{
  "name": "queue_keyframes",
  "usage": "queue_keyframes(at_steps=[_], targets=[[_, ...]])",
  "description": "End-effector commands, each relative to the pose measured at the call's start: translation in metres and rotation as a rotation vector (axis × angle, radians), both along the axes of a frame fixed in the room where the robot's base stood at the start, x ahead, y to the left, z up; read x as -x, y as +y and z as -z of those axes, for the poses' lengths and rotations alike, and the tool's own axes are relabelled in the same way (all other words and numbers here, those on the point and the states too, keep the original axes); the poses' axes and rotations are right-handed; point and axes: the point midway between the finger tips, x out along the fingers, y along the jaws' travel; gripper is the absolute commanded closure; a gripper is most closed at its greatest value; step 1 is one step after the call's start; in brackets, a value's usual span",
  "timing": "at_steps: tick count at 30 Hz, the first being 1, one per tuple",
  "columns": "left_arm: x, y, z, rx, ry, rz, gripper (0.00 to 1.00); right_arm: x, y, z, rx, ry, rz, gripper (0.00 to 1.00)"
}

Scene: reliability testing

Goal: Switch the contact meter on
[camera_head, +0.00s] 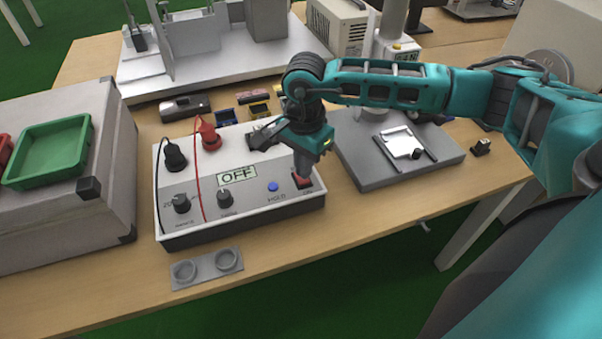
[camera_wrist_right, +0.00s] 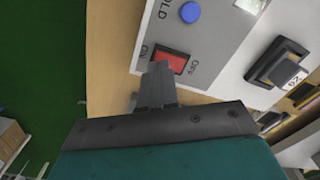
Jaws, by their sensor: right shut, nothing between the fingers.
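The contact meter (camera_head: 238,208) is a light grey box with a dark base on the wooden table. Its display (camera_head: 237,174) reads OFF. A red rocker switch (camera_head: 304,182) sits at the panel's right front corner, and it also shows in the right wrist view (camera_wrist_right: 172,62) between ON and OFF labels. My right gripper (camera_head: 301,177) is shut and empty, pointing down at the switch. In the wrist view its fingertips (camera_wrist_right: 160,68) overlap the switch's edge near the ON label. I cannot tell whether they touch it. My left gripper is not in view.
Black and red plugs (camera_head: 208,134) with cables stand in the meter's panel, near two knobs and a blue button (camera_head: 273,187). A grey two-ring plate (camera_head: 207,268) lies in front. A grey case with a green tray (camera_head: 48,152) is left; a grey platform (camera_head: 377,172) is right.

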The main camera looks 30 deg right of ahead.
Motion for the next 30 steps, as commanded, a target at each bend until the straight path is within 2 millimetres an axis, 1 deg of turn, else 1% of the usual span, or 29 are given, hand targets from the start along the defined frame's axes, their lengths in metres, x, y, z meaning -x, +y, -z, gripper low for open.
queue_keyframes(at_steps=[17, 30], targets=[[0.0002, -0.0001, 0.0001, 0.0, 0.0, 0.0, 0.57, 0.0, -0.0001, 0.0001, 0.0, 0.0, 0.0, 1.0], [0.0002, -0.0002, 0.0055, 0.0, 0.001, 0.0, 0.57, 0.0, 0.0, 0.0059, 0.0, 0.0, 0.0, 1.0]])
